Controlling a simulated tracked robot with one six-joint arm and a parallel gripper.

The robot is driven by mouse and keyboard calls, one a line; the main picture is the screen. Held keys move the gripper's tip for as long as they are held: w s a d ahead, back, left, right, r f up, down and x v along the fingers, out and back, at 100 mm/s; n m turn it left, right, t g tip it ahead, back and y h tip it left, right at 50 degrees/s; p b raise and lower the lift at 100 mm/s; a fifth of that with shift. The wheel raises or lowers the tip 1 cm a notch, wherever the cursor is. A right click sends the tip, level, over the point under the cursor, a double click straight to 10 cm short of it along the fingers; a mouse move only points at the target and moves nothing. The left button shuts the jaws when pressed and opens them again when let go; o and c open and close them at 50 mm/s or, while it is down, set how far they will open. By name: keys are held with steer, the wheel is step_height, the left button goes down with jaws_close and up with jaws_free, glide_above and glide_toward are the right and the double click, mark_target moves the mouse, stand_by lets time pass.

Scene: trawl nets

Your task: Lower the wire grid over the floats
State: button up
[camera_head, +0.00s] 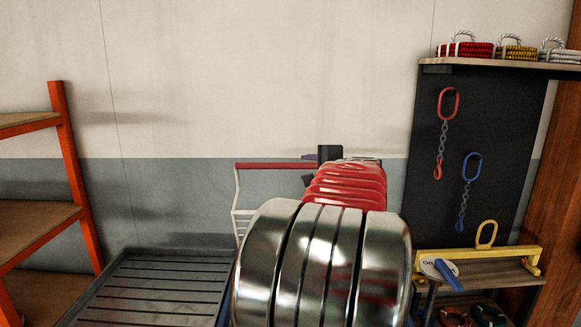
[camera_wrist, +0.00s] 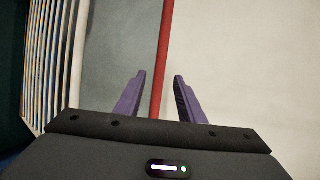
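The wire grid (camera_head: 237,198) stands raised behind my arm, with white wires and a red bar (camera_head: 272,165) along its top. My arm hides much of it. In the wrist view the white wires (camera_wrist: 50,60) run along the left and the red bar (camera_wrist: 162,55) passes between my two purple fingers. My gripper (camera_wrist: 157,85) is open, with a gap on each side of the bar. In the head view my gripper (camera_head: 310,157) is small and partly hidden at the bar's right part. I cannot make out any floats.
A dark ribbed tray (camera_head: 150,290) lies at the lower left, beside an orange-framed shelf (camera_head: 65,150). On the right, a black board (camera_head: 470,110) carries hooks and chains, with a rope shelf (camera_head: 500,63) above and a small bench (camera_head: 490,272) below.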

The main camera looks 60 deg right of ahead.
mark_target(291, 166)
steer(key=x, duration=1.2)
steer(key=shift+w+d, duration=0.2)
steer(key=shift+w, duration=0.1)
steer(key=shift+c, duration=0.4)
steer(key=shift+f, duration=0.1)
jaws_close()
